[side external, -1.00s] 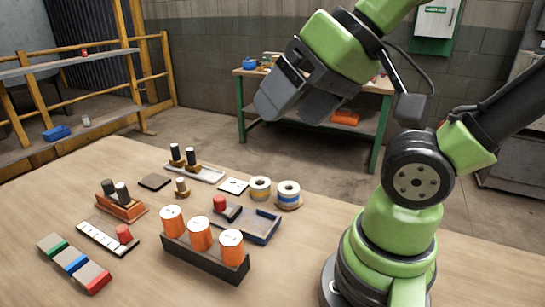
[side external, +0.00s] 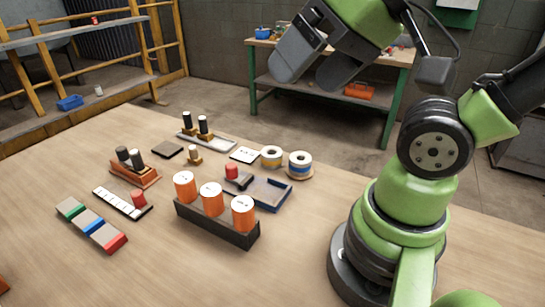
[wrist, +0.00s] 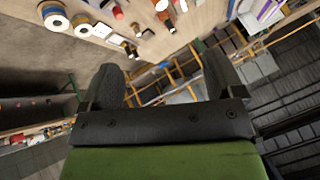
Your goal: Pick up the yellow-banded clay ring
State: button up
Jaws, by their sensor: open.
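The yellow-banded clay ring (side external: 271,157) is a short white cylinder with a hole in its top and a yellow stripe, standing on the wooden table at the far side. A similar blue-banded ring (side external: 299,164) stands just to its right on a round wooden disc. In the wrist view, the yellow-banded ring (wrist: 83,25) appears at the upper left beside the blue-banded ring (wrist: 55,18). My gripper (side external: 303,74) is high above the table's far edge, well clear of both rings. Its two fingers are apart and nothing is between them (wrist: 160,68).
A blue-grey tray (side external: 268,198) lies in front of the rings. A dark block with several orange cylinders (side external: 212,198) stands nearer. A white card (side external: 245,155) lies left of the yellow-banded ring. A green-legged workbench (side external: 330,87) stands behind. The table's front is largely bare.

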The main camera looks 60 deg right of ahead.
jog(key=g+h, duration=0.2)
jog(key=g, duration=0.5)
send_over(274, 152)
jog(key=a, duration=0.1)
jog(key=f, duration=2.3)
jog(key=shift+s+a+f, duration=0.2)
jog(key=shift+f, duration=0.15)
jog(key=f, duration=0.5)
jog(key=shift+s+f, duration=0.2)
jog(key=shift+f, duration=0.2)
jog(key=c, duration=1.1)
